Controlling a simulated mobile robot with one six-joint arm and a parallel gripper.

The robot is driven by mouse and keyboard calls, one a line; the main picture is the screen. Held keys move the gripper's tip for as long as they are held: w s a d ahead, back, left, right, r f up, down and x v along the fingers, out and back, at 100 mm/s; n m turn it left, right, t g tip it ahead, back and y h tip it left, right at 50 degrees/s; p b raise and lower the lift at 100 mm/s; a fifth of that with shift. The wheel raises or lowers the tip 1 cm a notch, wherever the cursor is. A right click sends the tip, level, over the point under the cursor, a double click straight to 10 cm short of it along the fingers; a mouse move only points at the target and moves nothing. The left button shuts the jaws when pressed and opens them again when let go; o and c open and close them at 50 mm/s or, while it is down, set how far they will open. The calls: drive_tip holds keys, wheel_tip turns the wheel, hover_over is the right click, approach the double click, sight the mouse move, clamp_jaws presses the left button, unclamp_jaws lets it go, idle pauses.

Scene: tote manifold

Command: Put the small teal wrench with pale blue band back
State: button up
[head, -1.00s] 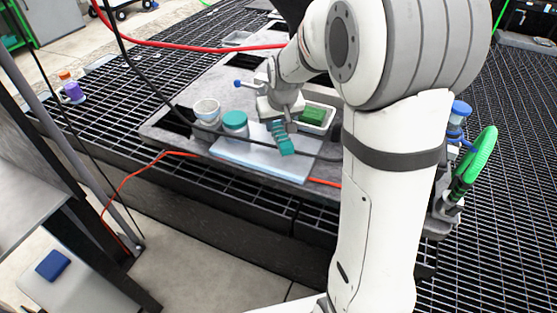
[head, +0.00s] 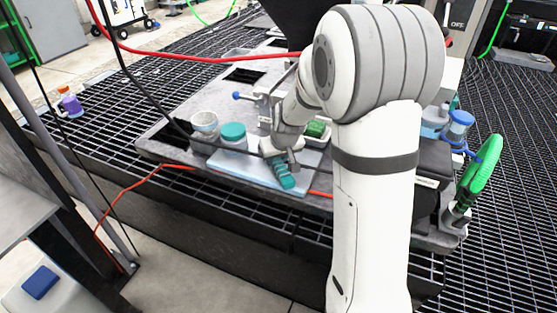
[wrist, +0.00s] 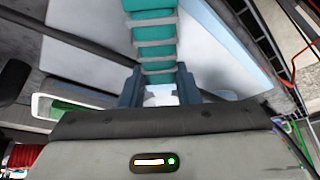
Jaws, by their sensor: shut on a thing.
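My gripper (head: 279,161) is shut on a teal, ribbed tool, the wrench (head: 284,177). It holds it over the front right part of a pale blue board (head: 232,168). In the wrist view the wrench (wrist: 153,38) runs up from between the fingers (wrist: 158,84) and leaves the top of the picture. Several pale grey bands cross its teal body. Its far end is not in that view, and I cannot tell a single pale blue band apart. I cannot tell whether it touches the board.
A white cup (head: 204,121) and a jar with a teal lid (head: 233,131) stand left of my gripper. A green block (head: 316,129) lies in a white tray behind it. A black cable crosses in front of the jar. A green handwheel (head: 483,165) and blue valve (head: 460,120) are at right.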

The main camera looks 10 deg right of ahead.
drive_tip(key=o, duration=1.1)
drive_tip(key=shift+r, duration=0.1)
drive_tip(key=a+p+v, duration=0.1)
drive_tip(key=p+v, duration=0.2)
drive_tip(key=v, duration=0.9)
drive_tip(key=s+m+g, duration=0.1)
drive_tip(key=s+g, duration=0.2)
drive_tip(key=s, duration=1.9)
drive_tip(key=shift+s+d+m+h, duration=0.3)
drive_tip(key=shift+m, duration=0.1)
wheel_tip(320, 180, up, 21)
drive_tip(key=p, duration=1.8)
drive_tip(key=shift+t+p, duration=0.4)
